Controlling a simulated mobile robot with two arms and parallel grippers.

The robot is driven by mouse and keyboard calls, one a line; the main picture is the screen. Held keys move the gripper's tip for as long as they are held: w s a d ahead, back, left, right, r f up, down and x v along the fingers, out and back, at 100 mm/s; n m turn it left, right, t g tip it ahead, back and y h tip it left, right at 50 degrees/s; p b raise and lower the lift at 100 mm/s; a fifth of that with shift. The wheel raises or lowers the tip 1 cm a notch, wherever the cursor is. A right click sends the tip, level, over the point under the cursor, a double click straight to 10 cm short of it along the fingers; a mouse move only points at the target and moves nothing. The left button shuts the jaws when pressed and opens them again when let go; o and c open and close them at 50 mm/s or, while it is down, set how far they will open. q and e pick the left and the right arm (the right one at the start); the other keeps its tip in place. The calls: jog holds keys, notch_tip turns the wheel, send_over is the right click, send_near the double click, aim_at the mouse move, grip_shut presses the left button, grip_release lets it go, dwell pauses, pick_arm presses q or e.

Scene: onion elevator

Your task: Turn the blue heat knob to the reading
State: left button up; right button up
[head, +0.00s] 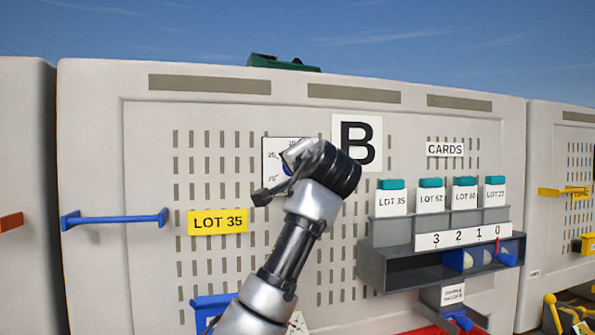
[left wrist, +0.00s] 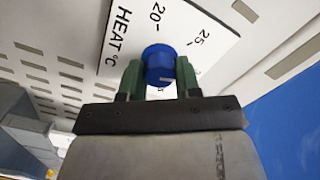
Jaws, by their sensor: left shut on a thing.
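The blue heat knob (left wrist: 159,66) sits on a white dial plate (left wrist: 190,22) marked HEAT °C, with 20 and 25 readable in the left wrist view. My left gripper (left wrist: 158,80) is shut on the knob, one green finger on each side. A small white mark shows on the knob's near side. In the head view my left gripper (head: 285,170) is in front of the dial plate (head: 271,150) and hides most of it; only a bit of the knob shows. The knob's exact reading cannot be told. My right gripper is not in view.
A yellow LOT 35 sign (head: 218,221) and a blue bar handle (head: 115,218) are left of the dial. A grey card rack (head: 400,230) with several lot cards and a 3-2-1-0 scale stands out at right. A B sign (head: 368,130) is beside the dial.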

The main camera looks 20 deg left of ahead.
pick_arm(q)
jog(key=n, duration=0.6)
jog(key=n+p, duration=0.1)
jog(key=n, duration=0.6)
jog(key=n+p, duration=0.1)
jog(key=n, duration=0.6)
jog(key=shift+f, duration=0.3)
jog(key=shift+n, duration=0.3)
jog(key=o, duration=0.7)
jog(key=shift+o, duration=1.1)
jog(key=shift+s+r, duration=0.1)
jog(key=shift+r, duration=0.05)
